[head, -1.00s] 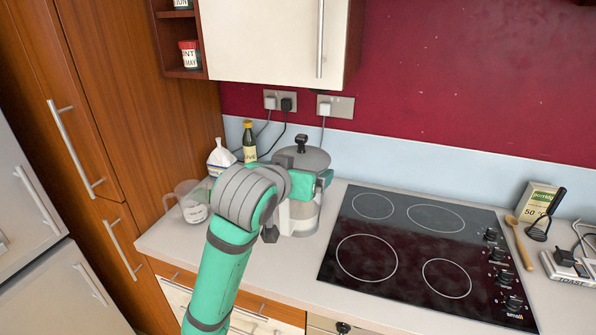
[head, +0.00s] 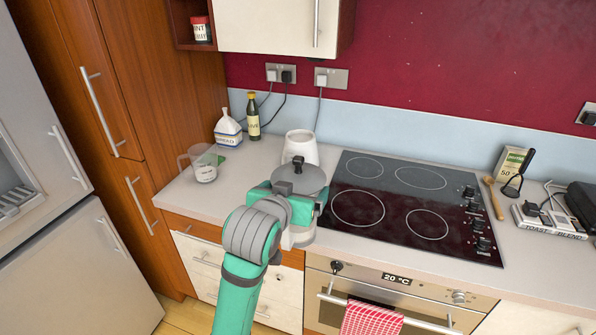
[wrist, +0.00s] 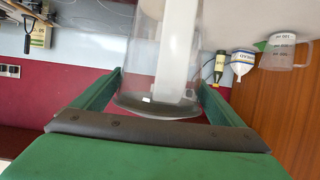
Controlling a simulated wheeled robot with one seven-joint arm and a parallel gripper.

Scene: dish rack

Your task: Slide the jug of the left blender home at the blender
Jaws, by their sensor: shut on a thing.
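The left blender's clear jug with its grey lid (head: 303,180) and black knob is held near the counter's front edge. My gripper (head: 293,200) is shut on this jug, its green fingers on either side. In the wrist view, which is turned over, the clear jug wall (wrist: 150,60) shows between the fingers of my gripper (wrist: 158,92). The white blender base (head: 300,146) stands on the counter just behind the jug in the head view, apart from it as far as I can tell. The jug's lower end is partly hidden by my gripper.
A measuring jug (head: 203,165), a white bottle (head: 228,130) and a dark bottle (head: 253,118) stand left of the base. The hob (head: 400,205) is close on the right. A wall cabinet (head: 280,25) hangs above. Bare counter (head: 215,195) lies front left.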

